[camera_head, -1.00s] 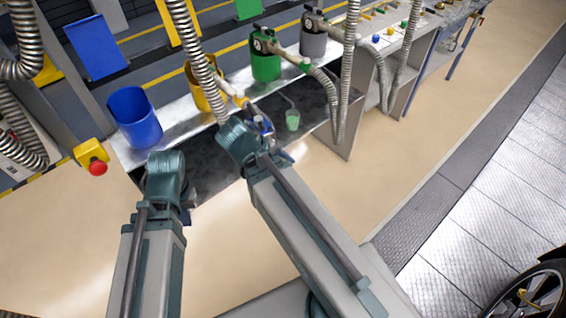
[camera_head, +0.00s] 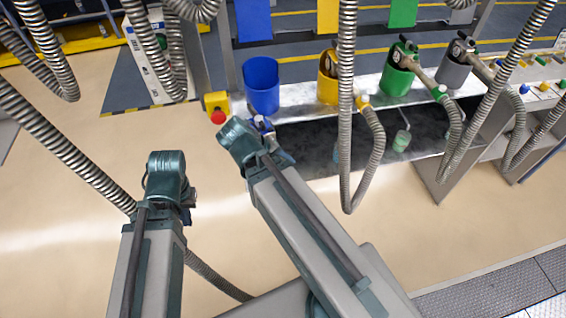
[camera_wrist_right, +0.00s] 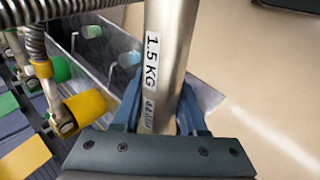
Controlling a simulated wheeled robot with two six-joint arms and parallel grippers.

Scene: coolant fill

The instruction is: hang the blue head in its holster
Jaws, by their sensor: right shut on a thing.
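The blue holster (camera_head: 262,88) is an open blue cup at the left end of the bench, and no head shows in it. In the right wrist view my right gripper (camera_wrist_right: 157,108) is shut on the blue head (camera_wrist_right: 172,45), seen only as a bare metal barrel labelled "1.5 KG". Its coloured part is out of that picture. In the head view my right arm hides the held head and most of the right gripper. My left gripper (camera_head: 187,213) is low at the left, mostly behind its own arm, away from the bench; its fingers are unclear.
The yellow holster (camera_head: 328,86), green holster (camera_head: 396,80) and grey holster (camera_head: 453,72) hold heads, with hoses looping down in front. A red button on a yellow box (camera_head: 217,106) stands left of the blue holster. A hose (camera_head: 70,150) crosses the left; open floor lies below.

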